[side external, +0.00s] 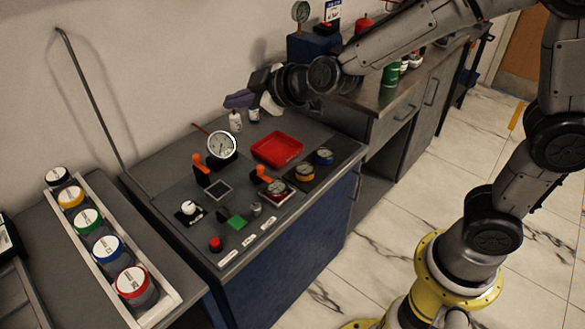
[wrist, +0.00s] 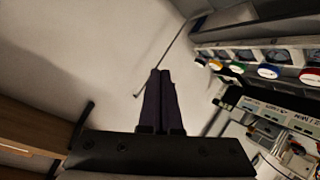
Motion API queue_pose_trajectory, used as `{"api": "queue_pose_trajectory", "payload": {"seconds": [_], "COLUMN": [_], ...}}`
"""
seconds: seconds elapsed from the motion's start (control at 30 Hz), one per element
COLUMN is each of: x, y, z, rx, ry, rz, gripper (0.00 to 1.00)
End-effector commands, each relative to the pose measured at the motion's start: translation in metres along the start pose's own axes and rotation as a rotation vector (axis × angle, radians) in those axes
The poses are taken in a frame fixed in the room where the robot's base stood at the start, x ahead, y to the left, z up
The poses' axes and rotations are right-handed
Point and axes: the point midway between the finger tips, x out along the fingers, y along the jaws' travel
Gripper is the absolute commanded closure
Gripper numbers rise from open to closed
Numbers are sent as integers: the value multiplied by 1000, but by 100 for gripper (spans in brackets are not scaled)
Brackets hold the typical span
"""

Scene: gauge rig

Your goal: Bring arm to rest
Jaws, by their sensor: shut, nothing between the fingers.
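My gripper (wrist: 159,78) is shut, with its two dark fingers side by side and nothing between them in the wrist view. In the side view my gripper (side external: 238,99) is up by the wall, above the back of the gauge rig. The rig's dark panel (side external: 165,178) carries a round white dial gauge (side external: 222,144), two orange-handled levers and a red tray (side external: 277,149). My gripper is apart from the rig's parts as far as I can see.
A white rack (side external: 160,307) with several colour-ringed jars stands at the left. A thin bent rod (side external: 90,98) rises by the wall. A back counter (side external: 395,95) holds a green can (side external: 391,74) and other items. The tiled floor (side external: 345,270) is clear in front of the rig.

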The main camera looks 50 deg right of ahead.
Motion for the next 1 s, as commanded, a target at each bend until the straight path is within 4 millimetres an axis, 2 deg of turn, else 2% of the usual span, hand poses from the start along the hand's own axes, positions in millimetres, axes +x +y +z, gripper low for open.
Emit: {"api": "queue_pose_trajectory", "payload": {"seconds": [0.03,0.1,0.23,0.37,0.4,0.5,0.6,0.73,0.83,1.0], "x": [-27,-60,-124,-185,-203,-240,-262,-276,-282,-282], "y": [19,34,48,42,37,17,-4,-23,-28,-28], "z": [-4,-4,10,43,58,99,136,170,176,176], "rx": [34,79,166,265,302,401,489,583,637,657], "ry": [16,19,-3,-82,-123,-253,-399,-570,-619,-621], "rz": [10,4,-11,-28,-32,-42,-56,-68,-63,-58], "gripper": [100,100,100,100,100,100,100,100,100,100]}}
